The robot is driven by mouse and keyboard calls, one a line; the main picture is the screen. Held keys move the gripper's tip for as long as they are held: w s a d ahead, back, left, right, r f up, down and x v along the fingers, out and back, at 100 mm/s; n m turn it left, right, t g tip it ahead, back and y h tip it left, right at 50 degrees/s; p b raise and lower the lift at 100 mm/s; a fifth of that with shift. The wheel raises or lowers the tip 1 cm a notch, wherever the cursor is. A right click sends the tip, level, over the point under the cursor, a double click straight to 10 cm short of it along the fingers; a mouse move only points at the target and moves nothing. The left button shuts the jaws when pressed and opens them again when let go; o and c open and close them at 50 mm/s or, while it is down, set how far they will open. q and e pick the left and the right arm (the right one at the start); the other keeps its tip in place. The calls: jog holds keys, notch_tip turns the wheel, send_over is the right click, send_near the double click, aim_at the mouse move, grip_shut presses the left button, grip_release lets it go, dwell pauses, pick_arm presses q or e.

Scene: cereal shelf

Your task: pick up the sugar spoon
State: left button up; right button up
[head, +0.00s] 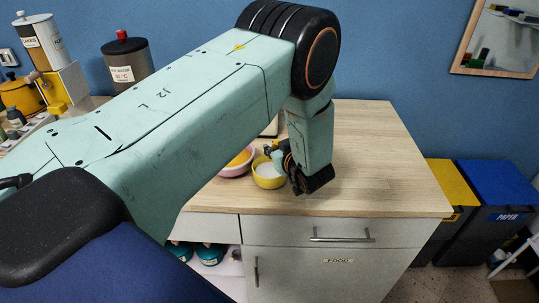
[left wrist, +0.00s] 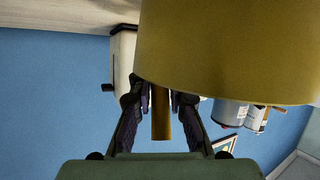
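In the head view my left gripper (head: 296,172) points down at the counter, beside the yellow bowl (head: 268,172) with white contents, probably sugar. In the left wrist view the yellow bowl (left wrist: 235,55) fills the top, very close. A short golden-yellow stick (left wrist: 160,115), probably the sugar spoon's handle, stands out below it between the fingers of my left gripper (left wrist: 160,102). The fingertips are close on both sides of it; whether they touch it I cannot tell. The spoon's other end is hidden. My right gripper is not in view.
A pink bowl (head: 237,163) with orange contents stands left of the yellow bowl. The wooden counter (head: 375,160) is clear to the right. Canisters (head: 127,62) stand at the back left. Blue and yellow bins (head: 500,190) stand right of the counter.

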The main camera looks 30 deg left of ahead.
pick_arm(q)
jog(key=shift+f, duration=0.1)
grip_shut()
jog(key=shift+d, duration=0.1)
jog(key=shift+r, duration=0.45)
notch_tip(320, 180, up, 8)
jog(key=shift+r, duration=0.65)
jog(key=shift+w, duration=0.1)
